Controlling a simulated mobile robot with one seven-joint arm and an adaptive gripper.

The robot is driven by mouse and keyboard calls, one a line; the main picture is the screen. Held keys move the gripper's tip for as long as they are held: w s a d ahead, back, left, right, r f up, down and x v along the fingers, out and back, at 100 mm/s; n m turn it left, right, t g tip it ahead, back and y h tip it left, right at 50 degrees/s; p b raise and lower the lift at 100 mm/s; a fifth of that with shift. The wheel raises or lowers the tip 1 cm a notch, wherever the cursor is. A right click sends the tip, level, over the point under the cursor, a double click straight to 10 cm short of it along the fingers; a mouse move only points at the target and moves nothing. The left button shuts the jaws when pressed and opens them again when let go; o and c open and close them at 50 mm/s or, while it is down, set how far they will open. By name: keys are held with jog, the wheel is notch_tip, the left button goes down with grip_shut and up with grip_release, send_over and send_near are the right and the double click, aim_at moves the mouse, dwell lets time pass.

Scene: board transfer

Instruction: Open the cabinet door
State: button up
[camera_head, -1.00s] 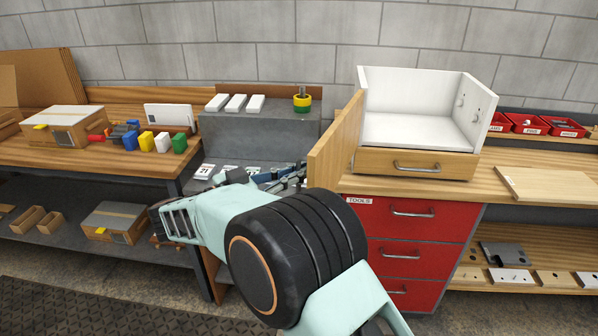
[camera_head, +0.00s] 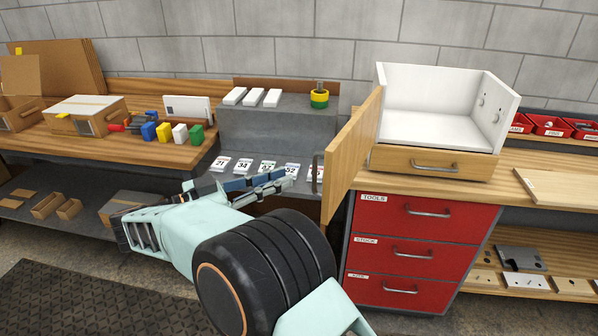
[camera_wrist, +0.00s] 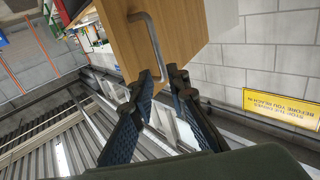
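The white-walled cabinet (camera_head: 430,104) stands on the wooden bench, its inside open to view and empty. Its wooden door (camera_head: 352,152) stands swung out at the left side, toward me. The door's metal handle (camera_head: 317,174) is on the door's left-hand face, near its free edge. My gripper (camera_head: 290,181) is just left of the handle. In the wrist view the door (camera_wrist: 190,28) and handle (camera_wrist: 150,42) lie just beyond my gripper (camera_wrist: 162,76). Its fingers are apart, with the handle's lower end close to the fingertips; I see no grip on it.
Under the cabinet space is a wooden drawer (camera_head: 435,163); red drawers (camera_head: 412,250) stand below the bench. A grey stepped shelf (camera_head: 262,128) with white blocks and number cards is behind my gripper. Coloured blocks (camera_head: 165,132) lie on the left bench. A board (camera_head: 560,190) lies at right.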

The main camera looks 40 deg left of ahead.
jog(key=v, duration=0.2)
jog(key=shift+s+a, duration=0.15)
jog(key=shift+s, duration=0.2)
